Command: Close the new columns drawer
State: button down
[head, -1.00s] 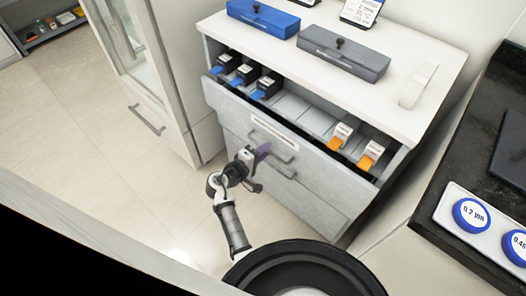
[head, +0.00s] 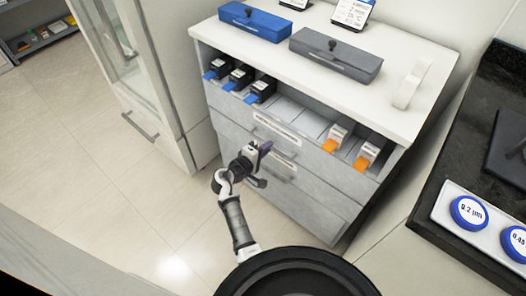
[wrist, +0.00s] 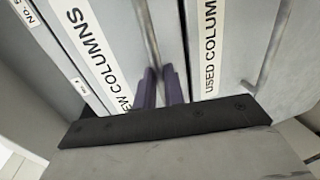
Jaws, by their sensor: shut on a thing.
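The new columns drawer (head: 230,113) is the upper grey drawer of the white cabinet in the head view. Its front looks nearly flush with the cabinet; I cannot tell whether a small gap is left. In the wrist view its white label (wrist: 92,50) reads "NEW COLUMNS". My gripper (head: 264,149) is at the front of this drawer. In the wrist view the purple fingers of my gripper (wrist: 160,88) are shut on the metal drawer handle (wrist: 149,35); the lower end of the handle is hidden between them.
Below is the used columns drawer (wrist: 225,50) with its own handle (head: 285,170). Blue-tabbed (head: 238,77) and orange-tabbed boxes (head: 367,153) sit in the slots above. A glass-door cabinet (head: 125,70) stands left, a dark counter (head: 440,190) right. Floor at left is clear.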

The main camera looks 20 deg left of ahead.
jog(key=c, duration=1.5)
grip_release()
jog(key=shift+w+d, duration=0.1)
jog(key=shift+w, duration=0.1)
jog(key=b+v, duration=0.1)
jog(key=v, duration=1.3)
